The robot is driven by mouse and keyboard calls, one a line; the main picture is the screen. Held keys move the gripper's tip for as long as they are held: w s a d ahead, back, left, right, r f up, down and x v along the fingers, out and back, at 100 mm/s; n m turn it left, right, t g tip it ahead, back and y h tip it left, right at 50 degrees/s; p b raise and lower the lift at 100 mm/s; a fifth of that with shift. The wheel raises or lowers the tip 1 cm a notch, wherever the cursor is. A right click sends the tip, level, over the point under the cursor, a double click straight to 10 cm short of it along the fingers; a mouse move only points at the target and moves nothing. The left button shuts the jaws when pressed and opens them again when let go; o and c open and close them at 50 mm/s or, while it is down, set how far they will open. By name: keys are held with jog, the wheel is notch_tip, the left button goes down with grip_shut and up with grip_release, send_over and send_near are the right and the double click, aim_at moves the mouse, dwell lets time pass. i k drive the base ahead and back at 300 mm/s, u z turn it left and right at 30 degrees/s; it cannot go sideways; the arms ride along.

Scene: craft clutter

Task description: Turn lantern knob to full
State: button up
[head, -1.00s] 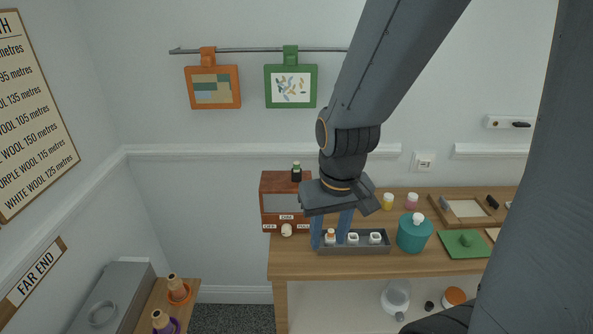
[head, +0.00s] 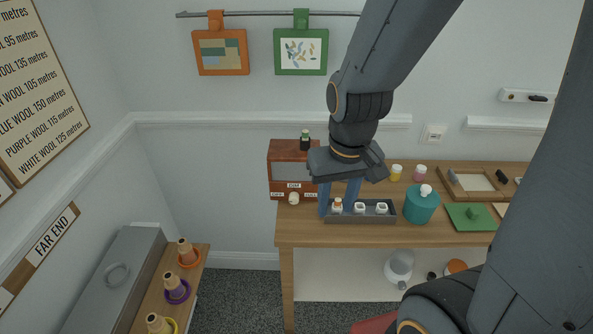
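The lantern looks to be the brown wooden box (head: 281,151) with a grey front panel, at the back left of the wooden table. A small cream knob (head: 293,198) sits low at its front, among small labels that seem to read off, dim and full. The labels are too small to be sure of, and I cannot tell the knob's setting. My gripper (head: 338,207) points down to the right of the knob, apart from it. Its two blue fingers are spread with nothing held. They overlap the left end of a grey tray, hiding part of it and the box's right side.
The grey tray (head: 387,218) holds several small white-topped pots. A teal jar (head: 421,206) and a green board (head: 468,222) stand right of it. Thread cones (head: 177,287) stand on a low shelf at left.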

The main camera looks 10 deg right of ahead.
aim_at(294, 198)
jog(key=u, duration=1.85)
jog(key=k, duration=0.85)
jog(key=z, duration=1.15)
